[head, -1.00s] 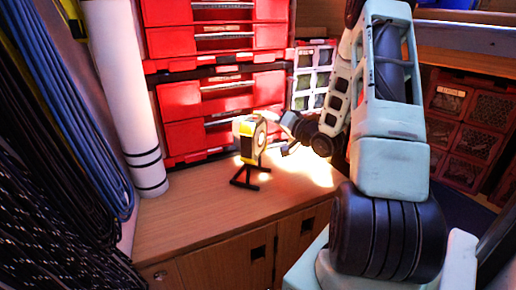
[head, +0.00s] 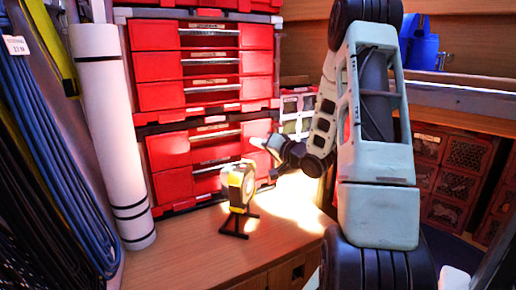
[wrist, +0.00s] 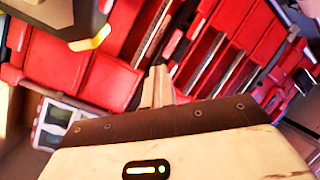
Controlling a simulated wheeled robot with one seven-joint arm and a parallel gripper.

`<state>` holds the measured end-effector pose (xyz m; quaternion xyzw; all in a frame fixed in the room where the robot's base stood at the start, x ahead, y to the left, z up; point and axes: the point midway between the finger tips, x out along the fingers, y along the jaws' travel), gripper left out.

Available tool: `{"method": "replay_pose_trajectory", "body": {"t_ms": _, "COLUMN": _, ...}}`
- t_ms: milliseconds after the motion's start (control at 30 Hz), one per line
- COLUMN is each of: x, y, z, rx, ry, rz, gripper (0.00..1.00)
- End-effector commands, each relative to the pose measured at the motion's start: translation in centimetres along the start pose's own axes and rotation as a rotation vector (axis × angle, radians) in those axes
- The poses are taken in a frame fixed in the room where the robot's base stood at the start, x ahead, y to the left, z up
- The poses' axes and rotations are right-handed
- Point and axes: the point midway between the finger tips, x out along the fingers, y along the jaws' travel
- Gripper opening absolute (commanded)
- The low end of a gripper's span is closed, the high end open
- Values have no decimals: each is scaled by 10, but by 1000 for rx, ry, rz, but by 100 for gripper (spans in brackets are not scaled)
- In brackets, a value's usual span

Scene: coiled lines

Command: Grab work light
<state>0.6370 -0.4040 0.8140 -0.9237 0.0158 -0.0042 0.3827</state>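The work light (head: 238,186) is yellow and black and stands upright on a dark foot on the wooden counter. It is lit, with a bright patch on the wood to its right. My gripper (head: 257,143) is above and slightly right of the light, apart from it in the picture. In the wrist view, my gripper's two pale fingers (wrist: 159,86) are close together with nothing between them. A dark grey body with a yellow edge, probably the work light (wrist: 92,40), shows at the top left there.
Red drawer cases (head: 210,75) stand behind the light. A white roll (head: 112,135) with black bands and hanging coiled blue lines (head: 65,170) are on the left. Red bins (head: 455,165) are at the right. The wooden counter (head: 175,255) is bare in front of the light.

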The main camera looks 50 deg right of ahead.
Motion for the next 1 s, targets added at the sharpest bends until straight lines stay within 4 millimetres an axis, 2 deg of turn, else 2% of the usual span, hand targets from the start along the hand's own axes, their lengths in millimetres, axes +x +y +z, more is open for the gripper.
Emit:
{"method": "replay_pose_trajectory", "body": {"t_ms": 200, "x": 0, "y": -1, "z": -1, "rx": -1, "ry": 1, "rz": -2, "gripper": 1}}
{"method": "replay_pose_trajectory", "body": {"t_ms": 400, "x": 0, "y": -1, "z": -1, "rx": -1, "ry": 2, "rz": -2, "gripper": 56}}
{"method": "replay_pose_trajectory", "body": {"t_ms": 500, "x": 0, "y": -1, "z": -1, "rx": -1, "ry": 2, "rz": -2, "gripper": 80}}
{"method": "replay_pose_trajectory", "body": {"t_ms": 833, "x": -2, "y": -1, "z": -2, "rx": -1, "ry": 3, "rz": -2, "gripper": 80}}
{"method": "replay_pose_trajectory", "body": {"t_ms": 1000, "x": -23, "y": -1, "z": -3, "rx": -1, "ry": 4, "rz": 2, "gripper": 80}}
